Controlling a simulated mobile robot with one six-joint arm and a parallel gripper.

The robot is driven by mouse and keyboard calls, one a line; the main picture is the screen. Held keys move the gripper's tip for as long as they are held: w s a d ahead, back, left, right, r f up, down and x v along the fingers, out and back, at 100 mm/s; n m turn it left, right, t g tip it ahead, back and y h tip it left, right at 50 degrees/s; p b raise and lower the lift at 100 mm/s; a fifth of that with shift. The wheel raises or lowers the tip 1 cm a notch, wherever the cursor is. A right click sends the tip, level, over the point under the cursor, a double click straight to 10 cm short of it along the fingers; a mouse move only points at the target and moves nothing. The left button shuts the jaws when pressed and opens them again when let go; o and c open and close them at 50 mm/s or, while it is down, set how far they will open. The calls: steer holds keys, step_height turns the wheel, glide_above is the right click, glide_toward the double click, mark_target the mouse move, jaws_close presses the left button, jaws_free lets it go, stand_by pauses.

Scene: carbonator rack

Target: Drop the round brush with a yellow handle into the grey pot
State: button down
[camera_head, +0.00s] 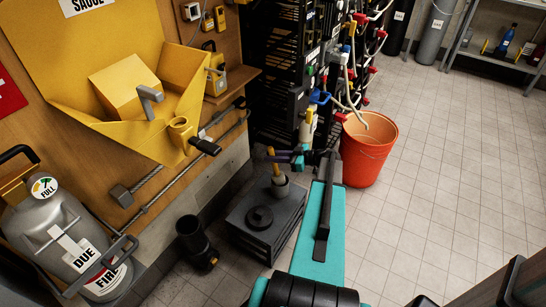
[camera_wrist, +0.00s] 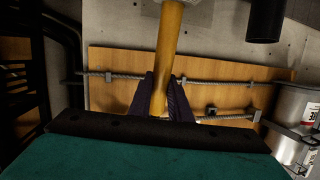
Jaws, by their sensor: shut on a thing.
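The brush's yellow handle (camera_head: 271,154) stands nearly upright in the head view, above the small grey pot (camera_head: 281,187). My gripper (camera_head: 283,157) comes in from the right and is shut on this handle. In the wrist view the yellow handle (camera_wrist: 170,40) runs up from between the dark fingers of my gripper (camera_wrist: 159,95). The brush head is hidden or too small to make out. The handle's lower end meets the pot's mouth in the head view, but I cannot tell whether the head is inside or just above it.
The pot stands on a dark box (camera_head: 262,236) beside a round black piece (camera_head: 260,217). A black cylinder (camera_head: 190,236) stands left on the floor. An orange bucket (camera_head: 367,153) and a hose rack (camera_head: 285,70) are behind my arm.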

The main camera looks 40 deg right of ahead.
mark_target(273, 164)
steer(key=shift+f, duration=2.45)
steer(key=c, duration=1.6)
jaws_free()
steer(key=shift+o, duration=0.2)
steer(key=shift+s+d, duration=0.1)
steer(key=p+v, duration=0.2)
steer(key=v, duration=1.1)
steer(key=shift+s, duration=0.35)
steer(key=shift+r, duration=0.1)
